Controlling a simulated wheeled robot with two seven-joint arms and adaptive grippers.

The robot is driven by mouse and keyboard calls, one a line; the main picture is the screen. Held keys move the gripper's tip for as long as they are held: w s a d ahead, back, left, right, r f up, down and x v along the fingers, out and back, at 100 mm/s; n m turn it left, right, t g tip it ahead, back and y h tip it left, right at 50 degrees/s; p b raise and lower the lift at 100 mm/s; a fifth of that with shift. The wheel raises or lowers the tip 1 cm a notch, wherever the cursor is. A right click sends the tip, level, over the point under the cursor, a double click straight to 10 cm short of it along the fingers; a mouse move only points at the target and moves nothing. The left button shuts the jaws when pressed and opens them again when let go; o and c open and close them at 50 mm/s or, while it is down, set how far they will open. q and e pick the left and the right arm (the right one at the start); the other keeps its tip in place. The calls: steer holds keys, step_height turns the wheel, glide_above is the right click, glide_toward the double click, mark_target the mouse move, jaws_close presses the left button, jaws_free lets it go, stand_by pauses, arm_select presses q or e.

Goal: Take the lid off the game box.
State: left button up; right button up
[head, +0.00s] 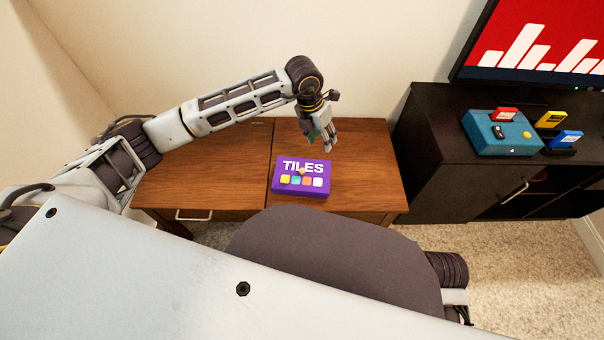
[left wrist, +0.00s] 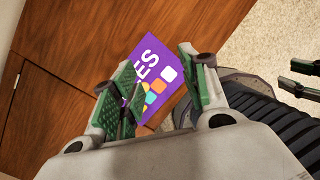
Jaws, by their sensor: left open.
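The purple game box (head: 300,188) lies on the wooden cabinet top, with "TILES" and colored squares on its lid. A small yellowish knob (head: 302,171) shows near the middle of the lid, which sits on the box. My left gripper (head: 327,147) is open and empty above the box, toward its far right side. In the left wrist view, the box (left wrist: 158,92) shows between and beyond the left fingers (left wrist: 158,76), partly covered by one finger. The fingers of my right gripper (left wrist: 300,78) show apart at that view's right edge.
The wooden cabinet top (head: 205,170) is clear left of the box. At the right, a dark cabinet (head: 440,150) holds a teal console (head: 497,134), colored cartridges (head: 550,119) and a screen (head: 545,40). A pale wall stands close behind the wooden cabinet.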

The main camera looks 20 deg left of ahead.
arm_select(q)
steer(key=s+a+y, duration=0.1)
steer(key=s+a+n+g, duration=0.1)
steer(key=a, duration=0.1)
steer(key=s+a+y, duration=0.1)
steer(key=a, duration=0.1)
steer(key=shift+f+n+g+y, duration=0.3)
steer(key=shift+f+n, duration=0.05)
steer(key=shift+n, duration=0.05)
arm_select(e)
steer(key=shift+s, duration=0.1)
arm_select(q)
steer(key=b, duration=0.2)
glide_above(303, 170)
step_height(303, 170, down, 8)
steer(key=shift+f, duration=0.35)
arm_select(e)
steer(key=shift+t+y, duration=0.3)
steer(key=shift+y, duration=0.1)
steer(key=f, duration=0.1)
steer(key=a+f, duration=0.1)
steer(key=f, duration=0.3)
steer(key=shift+w+a+f, duration=0.15)
steer(key=shift+w+a, duration=0.1)
steer(key=shift+w, duration=0.1)
arm_select(q)
steer(key=shift+f, duration=0.1)
